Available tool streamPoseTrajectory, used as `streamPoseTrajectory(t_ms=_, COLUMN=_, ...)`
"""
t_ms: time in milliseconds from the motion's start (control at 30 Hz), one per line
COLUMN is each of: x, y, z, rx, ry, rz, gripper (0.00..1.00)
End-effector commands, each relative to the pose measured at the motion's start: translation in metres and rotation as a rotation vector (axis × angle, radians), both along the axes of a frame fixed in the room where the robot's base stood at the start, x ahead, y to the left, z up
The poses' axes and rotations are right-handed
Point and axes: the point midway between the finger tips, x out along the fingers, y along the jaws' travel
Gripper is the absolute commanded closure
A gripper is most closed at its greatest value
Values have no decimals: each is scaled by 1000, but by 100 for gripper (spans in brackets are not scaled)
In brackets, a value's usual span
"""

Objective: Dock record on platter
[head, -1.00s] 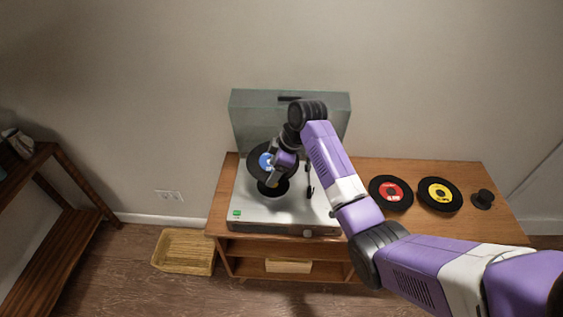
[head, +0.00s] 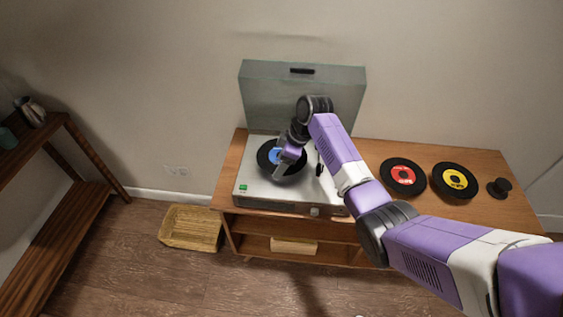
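A black record with a blue label (head: 266,160) is over the platter area of the silver turntable (head: 256,192). It looks about level and covers the platter; I cannot tell whether it rests fully on it. My gripper (head: 280,171) is right at the record, over its middle and right part, and hides some of the label. Its fingers are small and partly hidden, so their opening is unclear. The turntable's clear lid (head: 300,95) stands open behind. The tonearm (head: 319,165) is just right of the record, close to my arm.
The wooden cabinet (head: 385,232) also holds a red-label record (head: 392,187), a yellow-label record (head: 442,189) and a small black round piece (head: 499,188) at right. A wicker basket (head: 191,229) is on the floor. A dark shelf (head: 60,235) stands at left.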

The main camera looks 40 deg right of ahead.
Motion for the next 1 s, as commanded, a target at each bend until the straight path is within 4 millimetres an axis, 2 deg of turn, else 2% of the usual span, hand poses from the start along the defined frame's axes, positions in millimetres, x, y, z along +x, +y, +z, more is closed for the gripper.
streamPoseTrajectory(t_ms=33, x=0, y=0, z=-7, rx=0, ry=0, rz=0, gripper=81)
streamPoseTrajectory(t_ms=233, x=-1, y=1, z=-14, rx=1, ry=3, rz=0, gripper=81)
streamPoseTrajectory(t_ms=1000, x=-2, y=5, z=-18, rx=0, ry=7, rz=4, gripper=81)
